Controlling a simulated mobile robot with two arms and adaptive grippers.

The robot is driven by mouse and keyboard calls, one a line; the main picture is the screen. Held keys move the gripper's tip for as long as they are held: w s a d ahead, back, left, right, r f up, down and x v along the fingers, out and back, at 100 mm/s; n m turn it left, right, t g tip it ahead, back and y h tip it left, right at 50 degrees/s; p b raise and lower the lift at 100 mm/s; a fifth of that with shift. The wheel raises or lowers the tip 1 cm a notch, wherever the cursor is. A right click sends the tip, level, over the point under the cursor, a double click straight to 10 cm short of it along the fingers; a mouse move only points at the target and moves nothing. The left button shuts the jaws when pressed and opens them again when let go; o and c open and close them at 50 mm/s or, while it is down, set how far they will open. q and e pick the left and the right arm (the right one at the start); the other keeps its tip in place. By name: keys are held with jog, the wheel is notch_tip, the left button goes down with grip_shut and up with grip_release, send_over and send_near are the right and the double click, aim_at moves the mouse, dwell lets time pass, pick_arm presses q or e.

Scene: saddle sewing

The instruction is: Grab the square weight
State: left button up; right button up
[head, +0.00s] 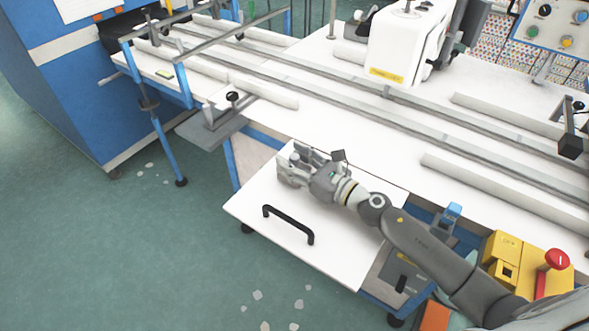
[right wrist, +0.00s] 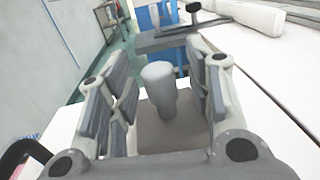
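The square weight (right wrist: 172,132) is a dark grey square plate with a lighter grey upright knob (right wrist: 158,80). In the right wrist view it lies on the white surface between the fingers of my right gripper (right wrist: 160,88). The fingers are open on both sides of the knob, with a visible gap at each side. In the head view my right gripper (head: 292,168) is low over the white panel, near its back edge, and mostly hides the weight. My left gripper is not in view.
The white panel (head: 258,202) has a black handle (head: 288,224) in front of the gripper. A long white table with metal rails (head: 330,92) and a white sewing head (head: 405,45) lies behind. A yellow box with a red button (head: 556,259) is at right.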

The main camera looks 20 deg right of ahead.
aim_at(294, 155)
grip_shut()
jog(key=shift+r, duration=0.1)
jog(key=shift+r, duration=0.1)
jog(key=shift+w+r+p, duration=0.1)
jog(key=shift+r+p, duration=0.2)
jog(key=shift+r, duration=0.25)
notch_tip(294, 155, up, 3)
jog(key=shift+d+f+p, duration=0.1)
jog(key=shift+f+p, duration=0.05)
jog(key=shift+p, duration=0.55)
jog(key=s+d+r, duration=0.2)
jog(key=s+r, duration=0.7)
jog(key=s, duration=0.5)
jog(key=shift+d+p, duration=0.15)
jog(key=shift+p, duration=0.2)
